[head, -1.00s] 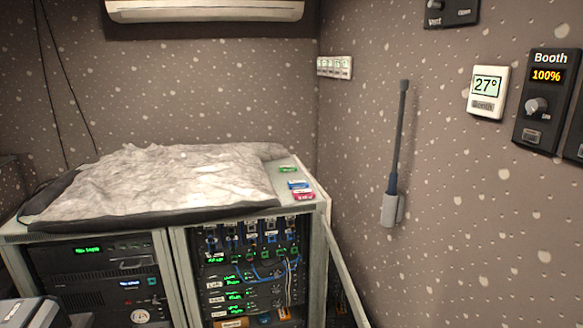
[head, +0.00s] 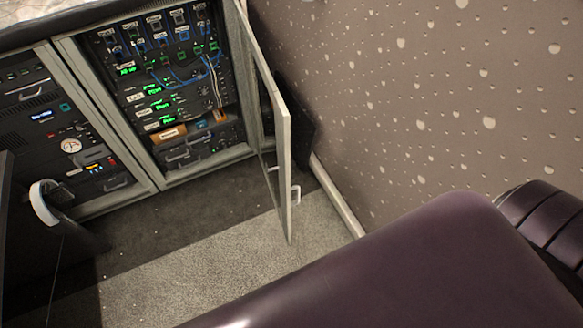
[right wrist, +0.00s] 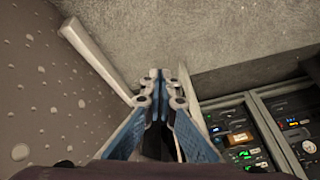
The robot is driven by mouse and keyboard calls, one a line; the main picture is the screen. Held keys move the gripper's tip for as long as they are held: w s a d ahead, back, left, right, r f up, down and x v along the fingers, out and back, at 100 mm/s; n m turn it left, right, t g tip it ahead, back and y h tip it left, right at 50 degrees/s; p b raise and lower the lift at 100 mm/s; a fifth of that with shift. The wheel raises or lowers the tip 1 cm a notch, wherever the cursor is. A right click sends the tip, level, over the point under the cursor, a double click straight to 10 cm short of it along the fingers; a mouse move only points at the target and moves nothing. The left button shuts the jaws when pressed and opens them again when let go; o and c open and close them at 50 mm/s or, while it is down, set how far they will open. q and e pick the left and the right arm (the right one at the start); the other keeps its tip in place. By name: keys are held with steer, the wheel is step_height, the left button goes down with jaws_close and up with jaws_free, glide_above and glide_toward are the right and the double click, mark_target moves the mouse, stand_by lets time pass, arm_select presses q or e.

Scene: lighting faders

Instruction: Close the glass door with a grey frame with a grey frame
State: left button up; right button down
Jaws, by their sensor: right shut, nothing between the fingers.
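The glass door with a grey frame (head: 284,170) stands open at the right side of the equipment cabinet. In the head view I see it nearly edge-on, projecting out over the floor. Its pale handle (head: 296,195) is near the lower outer end. My right gripper (right wrist: 161,82) has blue fingers and is shut and empty in the right wrist view. It points towards the floor between the wall and the cabinet. My left gripper is not in view.
The cabinet (head: 151,178) holds lit rack units (head: 155,95) and cables; the units also show in the right wrist view (right wrist: 238,138). The speckled wall (head: 430,90) and its skirting (head: 337,195) are close right of the door. Carpet (head: 190,270) in front is open.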

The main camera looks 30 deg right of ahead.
steer(key=w+d+r+m+t+b, duration=0.3)
steer(key=w+m+b, duration=0.15)
steer(key=w, duration=0.45)
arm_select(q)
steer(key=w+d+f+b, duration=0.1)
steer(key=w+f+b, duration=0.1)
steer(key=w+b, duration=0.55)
arm_select(e)
steer(key=m+t+y+b, duration=0.2)
steer(key=m+t+b, duration=0.4)
steer(key=m+t, duration=0.3)
glide_toward(293, 164)
steer(key=s+d+r, duration=0.3)
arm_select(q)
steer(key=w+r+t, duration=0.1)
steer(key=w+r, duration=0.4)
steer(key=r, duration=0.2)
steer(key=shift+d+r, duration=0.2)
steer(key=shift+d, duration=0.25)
arm_select(e)
steer(key=w+a, duration=0.1)
steer(key=w, duration=0.2)
steer(key=w+a, duration=0.2)
steer(key=w, duration=0.2)
steer(key=w+a, duration=0.2)
steer(key=w, duration=0.1)
steer(key=shift+w+a+r, duration=0.1)
steer(key=shift+w+r, duration=0.1)
steer(key=shift+r, duration=0.1)
